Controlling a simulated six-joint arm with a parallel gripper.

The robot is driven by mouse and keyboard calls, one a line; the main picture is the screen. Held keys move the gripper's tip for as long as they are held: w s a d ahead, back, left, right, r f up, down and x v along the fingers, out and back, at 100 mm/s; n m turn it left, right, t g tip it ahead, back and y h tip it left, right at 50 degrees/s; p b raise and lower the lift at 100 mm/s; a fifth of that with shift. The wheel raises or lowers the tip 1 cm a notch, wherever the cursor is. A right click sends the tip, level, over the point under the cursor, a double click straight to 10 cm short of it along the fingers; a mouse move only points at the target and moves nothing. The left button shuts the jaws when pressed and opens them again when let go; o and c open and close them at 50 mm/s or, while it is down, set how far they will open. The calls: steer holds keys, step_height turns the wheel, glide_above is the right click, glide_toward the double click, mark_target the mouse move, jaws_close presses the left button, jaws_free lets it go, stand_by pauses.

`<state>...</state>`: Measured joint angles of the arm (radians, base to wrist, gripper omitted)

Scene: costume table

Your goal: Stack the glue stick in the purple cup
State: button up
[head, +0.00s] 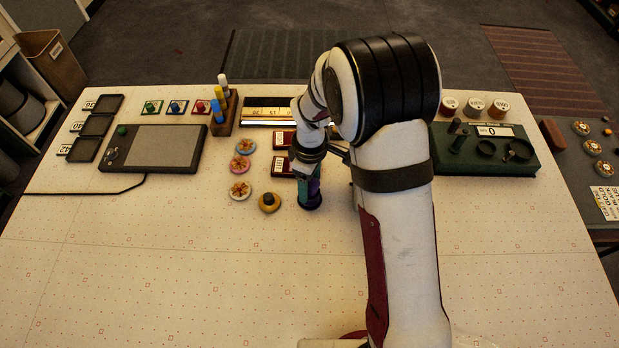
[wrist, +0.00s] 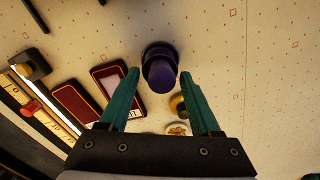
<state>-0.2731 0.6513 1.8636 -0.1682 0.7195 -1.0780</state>
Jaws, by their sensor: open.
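A dark purple cup (head: 309,202) stands on the table below my gripper; it also shows in the wrist view (wrist: 152,53). A purple cylinder, seemingly the glue stick (wrist: 163,78), rises upright from the cup, its lower part hidden inside the rim. My gripper (wrist: 162,82) is open, with teal fingers on either side of the cylinder's upper end and gaps showing between. In the head view my gripper (head: 309,182) is directly over the cup, and my arm partly hides it.
Several badges (head: 240,190) and a yellow-based knob (head: 269,202) lie left of the cup. Dark red boxes (head: 283,166) are just behind. The front table is clear.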

step_height(320, 180, up, 13)
steer(key=s+d+r+m, duration=0.2)
steer(key=s+d+m, duration=0.1)
steer(key=s+m, duration=0.6)
steer(key=s+d+r+m+y, duration=0.1)
steer(key=s+d+m, duration=0.3)
steer(key=s+m, duration=0.5)
steer(key=s+r, duration=0.1)
steer(key=s, duration=0.6)
steer(key=shift+s+d+m+y, duration=0.15)
steer(key=shift+d+m+y, duration=0.15)
steer(key=shift+m, duration=0.1)
steer(key=shift+r, duration=0.1)
